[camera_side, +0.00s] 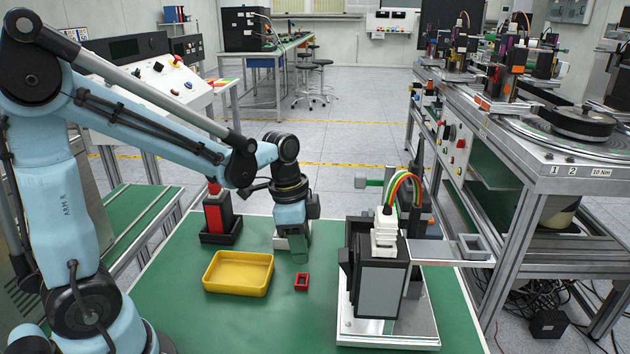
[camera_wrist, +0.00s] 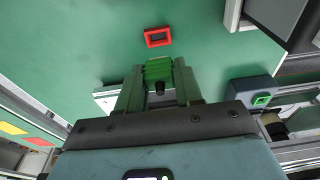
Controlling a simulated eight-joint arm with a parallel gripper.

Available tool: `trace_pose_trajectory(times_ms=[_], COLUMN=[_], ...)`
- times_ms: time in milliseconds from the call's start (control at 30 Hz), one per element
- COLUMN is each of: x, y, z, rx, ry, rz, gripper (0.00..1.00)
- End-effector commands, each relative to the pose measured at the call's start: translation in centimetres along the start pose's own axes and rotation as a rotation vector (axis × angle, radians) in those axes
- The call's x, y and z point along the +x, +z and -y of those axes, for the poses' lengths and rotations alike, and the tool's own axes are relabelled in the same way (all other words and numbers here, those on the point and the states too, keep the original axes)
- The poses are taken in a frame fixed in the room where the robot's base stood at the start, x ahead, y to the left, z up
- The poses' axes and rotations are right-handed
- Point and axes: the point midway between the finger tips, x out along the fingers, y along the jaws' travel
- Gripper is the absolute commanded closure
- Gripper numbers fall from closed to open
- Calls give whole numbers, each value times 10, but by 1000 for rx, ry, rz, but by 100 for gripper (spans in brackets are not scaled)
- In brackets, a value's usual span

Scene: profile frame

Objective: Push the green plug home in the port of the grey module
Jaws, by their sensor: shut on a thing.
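The green plug (camera_wrist: 158,70) is between the fingertips of my gripper (camera_wrist: 160,86) in the wrist view, and the gripper is shut on it. In the side view my gripper (camera_side: 300,250) points down above the green mat, and the plug cannot be made out there. The grey module (camera_wrist: 254,92) lies to the right of the gripper in the wrist view. A green-rimmed port (camera_wrist: 262,101) shows on it, apart from the plug. I cannot pick the module out surely in the side view; the tall fixture may hide it.
A small red frame (camera_side: 301,282) and a yellow tray (camera_side: 238,284) lie on the mat (camera_side: 230,328). A tall fixture with a dark box (camera_side: 382,287) and coloured cables stands right of the gripper. A red-and-black device (camera_side: 218,216) stands behind the tray. The front mat is clear.

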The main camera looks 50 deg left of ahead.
Motion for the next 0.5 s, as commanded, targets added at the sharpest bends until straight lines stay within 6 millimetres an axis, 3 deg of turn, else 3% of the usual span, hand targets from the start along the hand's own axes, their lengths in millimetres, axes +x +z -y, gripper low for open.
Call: trace_pose_trajectory(times_ms=[500], x=[-23], y=[-3], z=[0], rx=[0], ry=[0], rz=[0], gripper=[93])
